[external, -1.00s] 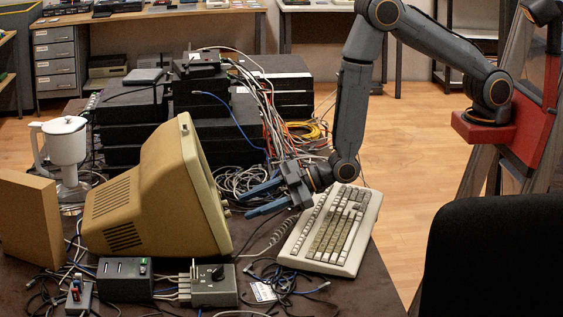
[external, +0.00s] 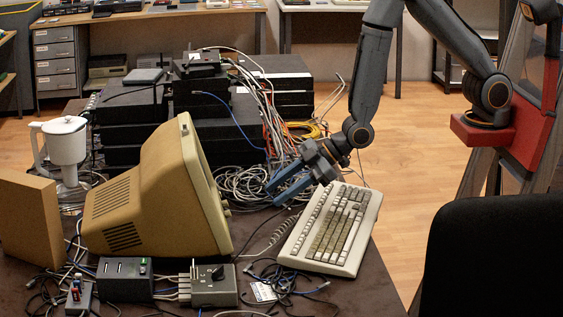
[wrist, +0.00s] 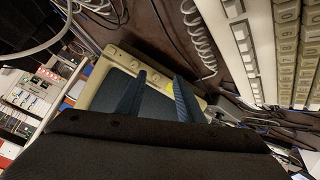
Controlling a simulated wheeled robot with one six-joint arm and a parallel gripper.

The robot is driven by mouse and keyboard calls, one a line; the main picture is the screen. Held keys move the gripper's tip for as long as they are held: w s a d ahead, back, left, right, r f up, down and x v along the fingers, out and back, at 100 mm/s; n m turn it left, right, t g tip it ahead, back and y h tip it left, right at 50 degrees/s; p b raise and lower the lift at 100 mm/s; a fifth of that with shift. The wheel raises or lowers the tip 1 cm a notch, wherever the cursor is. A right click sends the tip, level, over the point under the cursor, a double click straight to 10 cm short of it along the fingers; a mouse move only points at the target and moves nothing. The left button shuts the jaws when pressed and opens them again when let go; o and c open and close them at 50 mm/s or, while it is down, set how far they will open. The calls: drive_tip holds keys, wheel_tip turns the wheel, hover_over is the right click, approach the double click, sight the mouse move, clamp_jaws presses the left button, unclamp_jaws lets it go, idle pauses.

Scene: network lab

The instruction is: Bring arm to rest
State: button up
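My gripper (external: 273,194) is in the air above the table, between the beige monitor and the keyboard, with its fingers pointing left toward the monitor. Its two blue fingers are apart, with nothing seen between them. In the wrist view the fingers (wrist: 158,92) are also spread, with the monitor's dark screen behind them. My arm reaches in from the red mount at the right, with its elbow bent above the top edge of the picture.
The beige monitor (external: 150,200) stands left of my gripper and the keyboard (external: 332,228) lies below right. Stacked black network boxes (external: 130,128) and tangled cables (external: 245,183) lie behind. A black chair (external: 495,255) is at the right front. Open floor (external: 415,150) shows beyond the table.

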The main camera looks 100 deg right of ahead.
drive_tip(key=s+d+r+m+g, duration=0.1)
drive_tip(key=s+d+r+g, duration=0.1)
drive_tip(key=s, duration=0.7)
drive_tip(key=s+d+r+m+g, duration=0.2)
drive_tip(key=s+r+g, duration=0.1)
drive_tip(key=s, duration=0.6)
drive_tip(key=s+d+r+m+g, duration=0.2)
drive_tip(key=s+g, duration=0.2)
drive_tip(key=s, duration=0.5)
drive_tip(key=shift+d+r+g, duration=0.35)
drive_tip(key=shift+r+g, duration=0.05)
drive_tip(key=shift+c, duration=0.2)
